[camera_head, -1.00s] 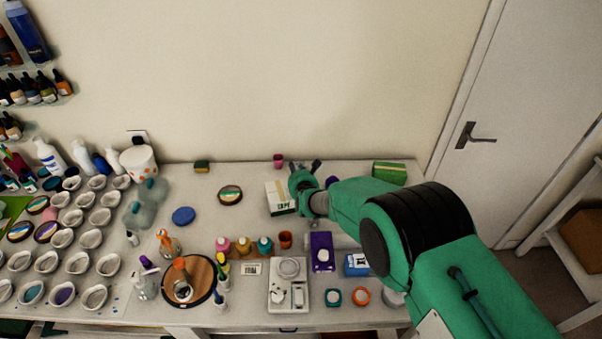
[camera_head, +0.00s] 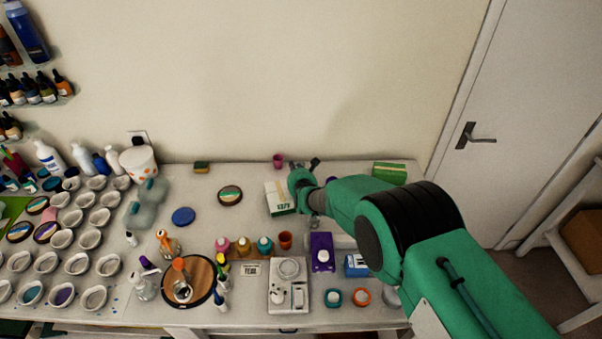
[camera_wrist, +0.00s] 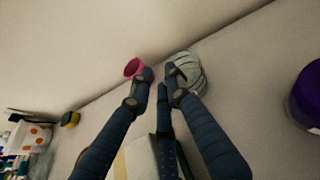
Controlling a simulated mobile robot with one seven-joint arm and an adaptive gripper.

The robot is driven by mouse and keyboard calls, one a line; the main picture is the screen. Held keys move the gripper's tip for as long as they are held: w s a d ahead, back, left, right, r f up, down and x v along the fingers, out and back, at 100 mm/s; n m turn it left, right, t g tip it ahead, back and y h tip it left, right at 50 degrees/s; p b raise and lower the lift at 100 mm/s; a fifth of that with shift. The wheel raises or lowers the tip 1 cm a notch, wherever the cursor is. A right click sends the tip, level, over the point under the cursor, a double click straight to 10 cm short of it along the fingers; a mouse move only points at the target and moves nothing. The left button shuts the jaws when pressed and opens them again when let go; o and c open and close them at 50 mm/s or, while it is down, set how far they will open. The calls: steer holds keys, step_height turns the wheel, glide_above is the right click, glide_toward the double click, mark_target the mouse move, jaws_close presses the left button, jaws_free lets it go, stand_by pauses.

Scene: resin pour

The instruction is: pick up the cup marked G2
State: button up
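No G2 marking is readable in either view, so I cannot tell which cup bears it. A small pink cup (camera_head: 278,161) stands at the back of the table by the wall. It also shows in the wrist view (camera_wrist: 132,67), just left of my left fingertip. My gripper (camera_head: 303,168) is above the back of the table, right of the pink cup. In the wrist view my fingers (camera_wrist: 159,72) are apart with nothing visibly held. A pale ribbed object (camera_wrist: 189,74) lies beyond the right fingertip, partly hidden.
A white and green box (camera_head: 280,199) stands close below my gripper. A purple container (camera_wrist: 308,95) is at the wrist view's right. A green and yellow box (camera_head: 389,172) is at the back right. Bottles and many small cups crowd the left; the back middle is fairly clear.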

jaws_close()
steer(key=shift+r, duration=0.2)
steer(key=shift+r, duration=0.65)
steer(key=s+d+f+p+v, duration=0.1)
steer(key=f+v, duration=0.1)
steer(key=v, duration=1.4)
steer(key=shift+f, duration=0.3)
steer(key=shift+d, duration=0.15)
